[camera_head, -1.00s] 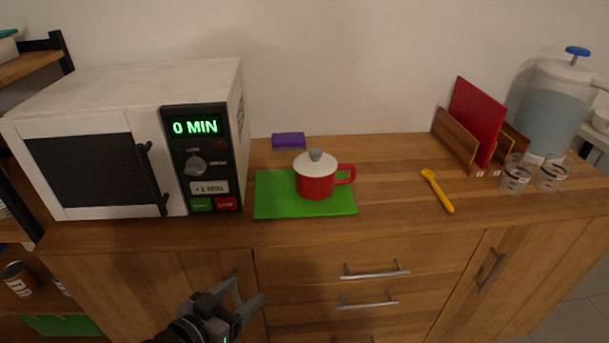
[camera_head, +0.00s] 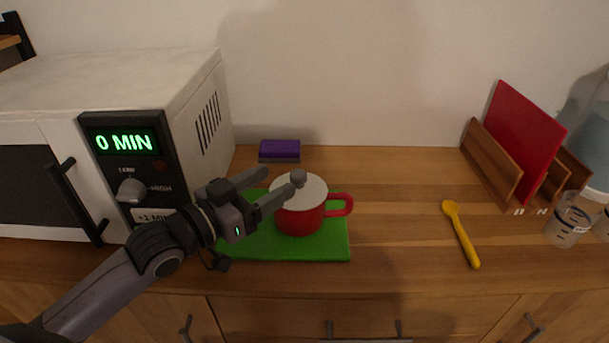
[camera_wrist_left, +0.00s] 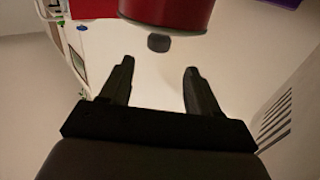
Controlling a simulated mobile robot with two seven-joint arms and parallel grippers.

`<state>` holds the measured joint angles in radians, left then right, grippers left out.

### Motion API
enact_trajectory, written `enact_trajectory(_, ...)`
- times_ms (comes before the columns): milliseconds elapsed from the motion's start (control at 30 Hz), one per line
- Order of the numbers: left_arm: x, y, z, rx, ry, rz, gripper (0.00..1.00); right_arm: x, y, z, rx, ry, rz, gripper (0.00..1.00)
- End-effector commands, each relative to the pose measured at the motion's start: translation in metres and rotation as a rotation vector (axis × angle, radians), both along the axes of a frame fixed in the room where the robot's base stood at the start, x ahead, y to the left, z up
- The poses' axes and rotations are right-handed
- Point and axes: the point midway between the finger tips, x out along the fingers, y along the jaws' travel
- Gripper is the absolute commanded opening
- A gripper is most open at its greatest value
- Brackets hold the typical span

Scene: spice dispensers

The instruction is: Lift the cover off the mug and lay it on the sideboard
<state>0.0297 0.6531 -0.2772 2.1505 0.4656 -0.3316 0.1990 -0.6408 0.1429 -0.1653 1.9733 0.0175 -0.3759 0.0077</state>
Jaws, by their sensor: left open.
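The red mug (camera_head: 301,221) stands upright on a green mat (camera_head: 338,246) on the wooden sideboard (camera_head: 400,200), its handle to the right. A white cover (camera_head: 313,187) with a grey knob (camera_head: 299,175) sits on it. My left gripper (camera_head: 280,177) is open and empty at the cover's left, its fingers pointing towards the knob. One fingertip overlaps the cover in the head view. In the left wrist view the knob (camera_wrist_left: 158,43) lies beyond the gap between the open fingers (camera_wrist_left: 158,72), apart from both. My right gripper is not in view.
A white microwave (camera_head: 110,80) stands at the left, close to my left arm. A purple sponge (camera_head: 280,150) lies behind the mug. A yellow spoon (camera_head: 461,235), a wooden rack (camera_head: 492,165) with a red board (camera_head: 525,140), and glasses (camera_head: 568,225) are at the right. Bare wood lies between mug and spoon.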

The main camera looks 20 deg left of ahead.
Motion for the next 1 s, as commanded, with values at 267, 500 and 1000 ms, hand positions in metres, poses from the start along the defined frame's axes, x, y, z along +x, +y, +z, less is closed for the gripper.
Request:
enact_trajectory(267, 0.018, -0.010, -0.002, 0.000, -0.001, 0.001, 0.61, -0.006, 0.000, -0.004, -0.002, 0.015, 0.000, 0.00)
enact_trajectory(500, 0.042, -0.026, -0.012, -0.001, 0.000, 0.001, 0.61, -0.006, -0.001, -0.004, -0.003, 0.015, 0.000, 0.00)
enact_trajectory(1000, 0.059, -0.036, -0.013, 0.001, 0.000, 0.001, 0.55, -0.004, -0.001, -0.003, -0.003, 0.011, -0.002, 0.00)
